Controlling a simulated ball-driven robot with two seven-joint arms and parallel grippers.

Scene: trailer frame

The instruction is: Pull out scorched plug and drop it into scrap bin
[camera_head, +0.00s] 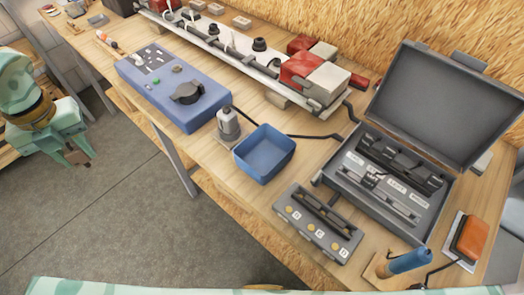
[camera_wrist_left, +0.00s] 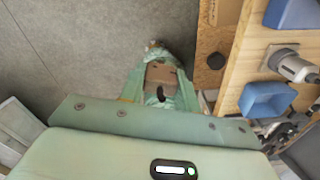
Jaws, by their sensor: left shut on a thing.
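My left gripper (camera_head: 80,156) is at the left of the head view, over the floor and away from the bench edge. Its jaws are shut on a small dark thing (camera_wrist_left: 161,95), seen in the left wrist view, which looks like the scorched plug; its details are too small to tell. An open blue bin (camera_head: 264,153), probably the scrap bin, stands on the bench, well to the right of the gripper. It also shows at the right of the left wrist view (camera_wrist_left: 268,101). My right gripper is not in view.
A blue-grey tester box (camera_head: 195,110) and a grey bottle (camera_head: 229,127) stand left of the bin. The trailer beam with red-white lamps (camera_head: 312,78) runs behind. An open grey case (camera_head: 437,108) and a socket block (camera_head: 318,222) are right. A blue-handled tool (camera_head: 408,262) lies in front.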

